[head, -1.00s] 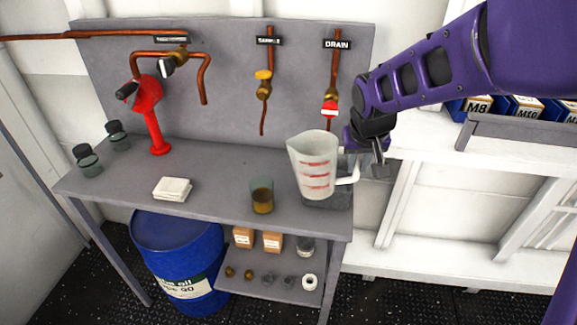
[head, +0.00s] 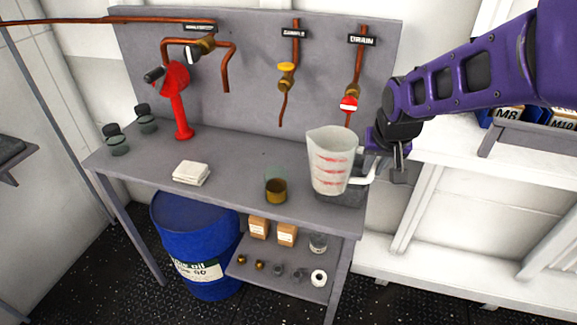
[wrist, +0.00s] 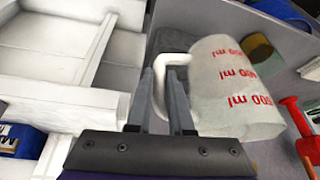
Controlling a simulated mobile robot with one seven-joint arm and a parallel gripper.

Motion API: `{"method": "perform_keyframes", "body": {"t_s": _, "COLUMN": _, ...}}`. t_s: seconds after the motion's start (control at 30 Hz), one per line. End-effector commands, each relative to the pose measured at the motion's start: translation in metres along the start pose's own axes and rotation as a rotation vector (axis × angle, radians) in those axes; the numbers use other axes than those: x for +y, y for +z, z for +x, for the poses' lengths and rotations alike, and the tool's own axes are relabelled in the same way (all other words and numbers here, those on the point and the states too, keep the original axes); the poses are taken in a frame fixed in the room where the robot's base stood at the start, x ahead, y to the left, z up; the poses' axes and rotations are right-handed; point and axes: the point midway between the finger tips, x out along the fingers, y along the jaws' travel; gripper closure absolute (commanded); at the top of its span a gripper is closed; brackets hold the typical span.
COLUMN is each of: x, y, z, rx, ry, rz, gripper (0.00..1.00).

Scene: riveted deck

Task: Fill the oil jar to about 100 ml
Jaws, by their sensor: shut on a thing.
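A clear glass jar (head: 276,190) with brown oil in its lower part stands on the bench near the front edge. It also shows in the wrist view (wrist: 258,47). A translucent white measuring jug (head: 331,165) with red ml marks is right of the jar, apart from it, roughly upright. In the wrist view the jug (wrist: 225,90) shows its marks up close. My gripper (wrist: 172,82) is shut on the jug's white handle, at its right side in the head view. The jug's contents cannot be made out.
Below the DRAIN label is a red-handled valve (head: 349,103), with a yellow-handled valve (head: 286,68) left of it. A red hand pump (head: 180,100), white cloths (head: 190,173) and dark-lidded jars (head: 117,143) stand left. A dark block (head: 345,194) is below the jug. A blue drum (head: 195,245) is under the bench.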

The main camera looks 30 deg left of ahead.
Motion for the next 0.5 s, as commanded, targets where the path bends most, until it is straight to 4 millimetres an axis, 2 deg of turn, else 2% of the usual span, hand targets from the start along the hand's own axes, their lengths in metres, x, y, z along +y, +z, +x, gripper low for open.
{"method": "perform_keyframes", "body": {"t_s": 0.27, "x": 0.0, "y": -0.002, "z": -0.002, "rx": 0.003, "ry": -0.001, "rz": 0.001, "gripper": 1.0}}
{"method": "perform_keyframes", "body": {"t_s": 0.5, "x": -0.001, "y": -0.01, "z": -0.021, "rx": 0.004, "ry": -0.001, "rz": 0.001, "gripper": 1.0}}
